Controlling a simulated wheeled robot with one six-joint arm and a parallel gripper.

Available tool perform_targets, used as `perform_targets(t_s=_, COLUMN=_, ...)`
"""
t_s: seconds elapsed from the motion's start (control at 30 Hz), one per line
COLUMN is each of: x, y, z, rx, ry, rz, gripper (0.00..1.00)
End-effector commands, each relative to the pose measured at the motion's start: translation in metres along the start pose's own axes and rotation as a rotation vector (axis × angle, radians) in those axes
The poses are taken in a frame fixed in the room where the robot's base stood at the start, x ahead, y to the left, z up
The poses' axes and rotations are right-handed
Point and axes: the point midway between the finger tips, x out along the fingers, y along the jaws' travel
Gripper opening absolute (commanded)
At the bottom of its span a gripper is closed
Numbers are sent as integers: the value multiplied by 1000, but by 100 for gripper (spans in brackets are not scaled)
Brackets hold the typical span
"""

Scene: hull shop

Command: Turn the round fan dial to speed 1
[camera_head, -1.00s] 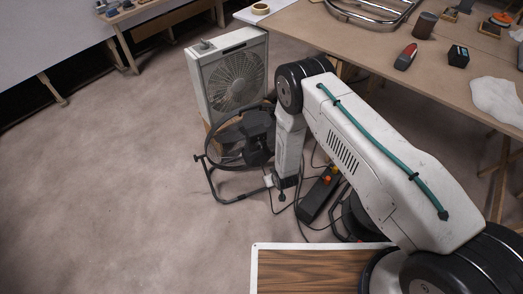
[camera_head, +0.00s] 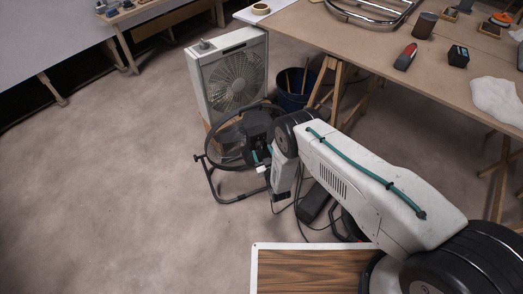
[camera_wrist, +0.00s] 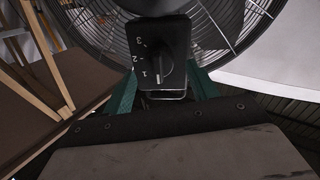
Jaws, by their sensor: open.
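The black round floor fan (camera_head: 213,150) stands on its tubular stand; my arm partly hides it in the head view. Its control box (camera_wrist: 175,28) fills the top middle of the wrist view, with white numbers 3, 2 and 1 down its left side. The dark dial (camera_wrist: 161,68) is on the box, with a white mark at its lower edge, pointing roughly downward, below and right of the 1. My gripper (camera_wrist: 163,88) is open, its teal fingers either side of the box's lower part; I cannot tell if they touch it. It also shows at the fan in the head view (camera_head: 263,156).
A white box fan (camera_head: 232,80) stands just behind the round fan. A blue bucket (camera_head: 291,101) and wooden trestle legs (camera_head: 327,82) are to the right, under the workbench (camera_head: 380,50). A wood-topped panel (camera_head: 310,272) is in front. The floor at left is clear.

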Motion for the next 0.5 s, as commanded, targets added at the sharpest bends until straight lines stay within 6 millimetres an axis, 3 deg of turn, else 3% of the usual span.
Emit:
perform_targets(t_s=0.17, x=17, y=0, z=1, rx=0, ry=-1, rz=0, gripper=58)
perform_targets(t_s=0.47, x=20, y=0, z=1, rx=0, ry=-2, rz=0, gripper=58)
perform_targets(t_s=0.5, x=20, y=0, z=1, rx=0, ry=-2, rz=0, gripper=50)
